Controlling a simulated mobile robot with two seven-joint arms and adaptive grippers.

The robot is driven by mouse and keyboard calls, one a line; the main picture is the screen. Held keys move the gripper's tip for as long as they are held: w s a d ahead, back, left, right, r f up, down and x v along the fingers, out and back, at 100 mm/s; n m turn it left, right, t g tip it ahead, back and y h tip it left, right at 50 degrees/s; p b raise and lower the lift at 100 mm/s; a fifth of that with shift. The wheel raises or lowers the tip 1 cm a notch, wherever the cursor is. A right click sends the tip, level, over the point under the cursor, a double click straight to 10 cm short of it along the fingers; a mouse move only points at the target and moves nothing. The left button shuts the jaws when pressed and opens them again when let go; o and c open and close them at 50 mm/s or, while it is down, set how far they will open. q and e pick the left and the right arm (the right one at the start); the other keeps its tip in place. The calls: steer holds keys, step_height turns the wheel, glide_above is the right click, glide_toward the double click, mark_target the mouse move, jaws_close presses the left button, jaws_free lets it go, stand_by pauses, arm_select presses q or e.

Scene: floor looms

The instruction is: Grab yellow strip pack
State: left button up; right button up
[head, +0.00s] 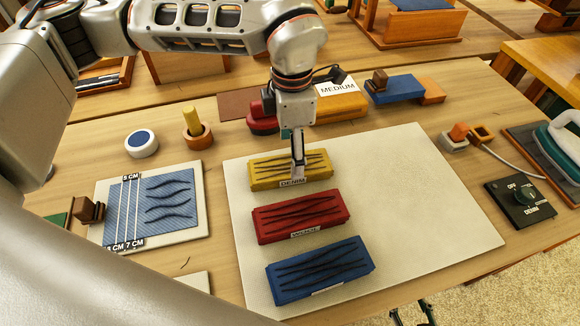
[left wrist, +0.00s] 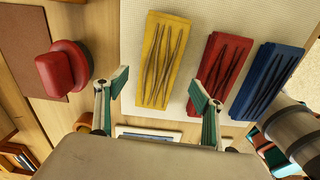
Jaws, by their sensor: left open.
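The yellow strip pack (head: 262,172) lies on a pale mat (head: 420,200), with dark wavy strips on top and a label reading DENIM. It also shows in the left wrist view (left wrist: 150,75), between and beyond the fingertips. My left gripper (head: 298,172) is over the pack in the head view and hides part of its middle. In the left wrist view my left gripper (left wrist: 160,82) has its two fingers wide apart, with nothing held between them. I cannot tell the exact height of the fingertips above the pack. My right gripper is not in view.
A red pack (head: 300,218) and a blue pack (head: 318,270) lie nearer on the mat. A red stamp-like block (left wrist: 62,72) stands beside the mat. A blue ruled board (head: 160,205) is at left, a dial box (head: 520,203) and an iron at right. The mat's right side is clear.

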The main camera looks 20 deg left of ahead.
arm_select(q)
steer(key=f, duration=0.4)
steer(key=shift+a+f, duration=0.25)
steer(key=shift+f, duration=0.05)
steer(key=c, duration=1.3)
steer(key=shift+r, duration=0.15)
